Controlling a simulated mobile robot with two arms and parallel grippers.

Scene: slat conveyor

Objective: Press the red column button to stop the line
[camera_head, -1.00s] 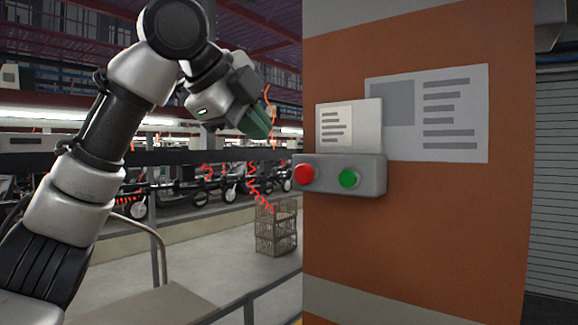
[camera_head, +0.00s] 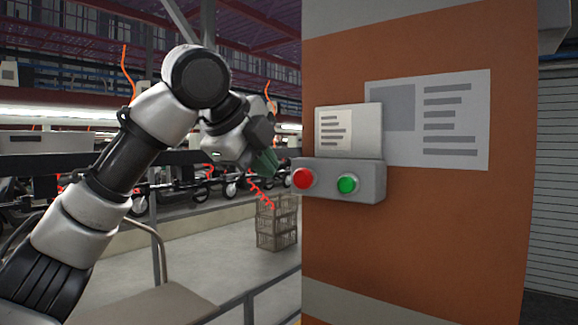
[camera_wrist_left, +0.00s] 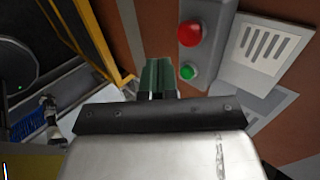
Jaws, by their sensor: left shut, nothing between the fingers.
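The red button (camera_head: 303,178) is on the left of a grey control box (camera_head: 374,182) fixed to an orange column (camera_head: 430,230). A green button (camera_head: 348,183) is to its right on the same box. My left gripper (camera_head: 268,164) has green fingers, is shut and empty, and is just left of the box at about button height, apart from the red button. In the left wrist view the shut fingers (camera_wrist_left: 158,76) point toward the column, with the red button (camera_wrist_left: 189,34) and green button (camera_wrist_left: 187,72) to their right. My right gripper is not in view.
A paper notice (camera_head: 348,130) sits above the box, and a larger sign (camera_head: 450,120) is behind it. A railing (camera_head: 270,297) runs at the lower left. Wire crates (camera_head: 277,222) stand on the floor beyond. The shutter is at far right.

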